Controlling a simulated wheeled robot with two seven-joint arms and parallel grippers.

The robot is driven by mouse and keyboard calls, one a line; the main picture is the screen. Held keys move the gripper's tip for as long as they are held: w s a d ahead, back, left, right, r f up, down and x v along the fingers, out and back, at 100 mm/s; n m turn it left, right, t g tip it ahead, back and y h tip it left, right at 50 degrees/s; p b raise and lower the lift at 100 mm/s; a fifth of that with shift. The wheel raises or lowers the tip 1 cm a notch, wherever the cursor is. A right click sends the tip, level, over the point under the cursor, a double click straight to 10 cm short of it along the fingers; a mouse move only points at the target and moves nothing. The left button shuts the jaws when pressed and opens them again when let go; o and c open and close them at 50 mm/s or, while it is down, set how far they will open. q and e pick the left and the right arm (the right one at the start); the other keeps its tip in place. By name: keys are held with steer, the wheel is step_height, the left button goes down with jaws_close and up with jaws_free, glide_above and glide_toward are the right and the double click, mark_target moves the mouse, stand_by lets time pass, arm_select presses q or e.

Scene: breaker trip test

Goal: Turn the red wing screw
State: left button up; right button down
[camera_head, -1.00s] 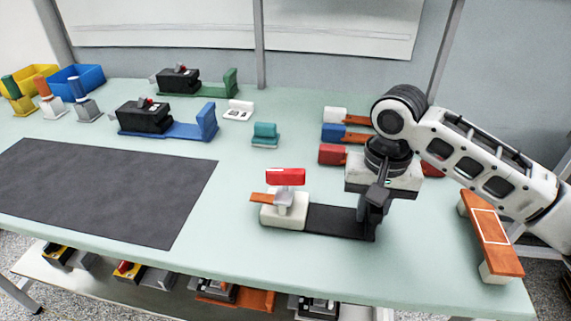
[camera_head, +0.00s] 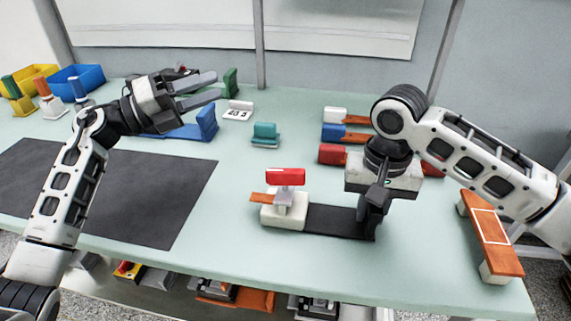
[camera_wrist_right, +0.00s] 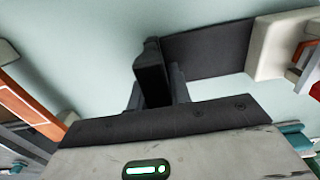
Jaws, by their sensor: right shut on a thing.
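The red wing screw (camera_head: 286,176) sits level on top of a fixture's white block, on a grey stem with an orange tab on its left. From this block a flat black base (camera_head: 330,220) runs right to a black upright end. My right gripper (camera_head: 373,212) is shut on this upright end; in the right wrist view its fingers (camera_wrist_right: 158,90) straddle the black end piece (camera_wrist_right: 150,70). The red part (camera_wrist_right: 314,85) shows only in part at that view's right edge. My left gripper (camera_head: 212,87) is open and empty, above the back left of the table, away from the screw.
A dark mat (camera_head: 180,190) covers the left side. A teal block (camera_head: 265,134) stands behind the screw. An orange-topped stand (camera_head: 492,238) is at right. The table left of the screw is clear.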

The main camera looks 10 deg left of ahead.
arm_select(q)
steer(key=s+d+r+m+g+y, duration=0.1)
steer(key=s+d+m+g, duration=0.1)
steer(key=d+m+g, duration=0.45)
steer(key=s+d+r+m+g, duration=0.2)
steer(key=d+m+g, duration=0.2)
steer(key=d, duration=0.5)
steer(key=m+y, duration=0.7)
steer(key=y, duration=0.9)
glide_above(286, 171)
steer(key=shift+n, duration=0.25)
step_height(286, 171, down, 11)
steer(key=shift+f, duration=0.2)
jaws_close()
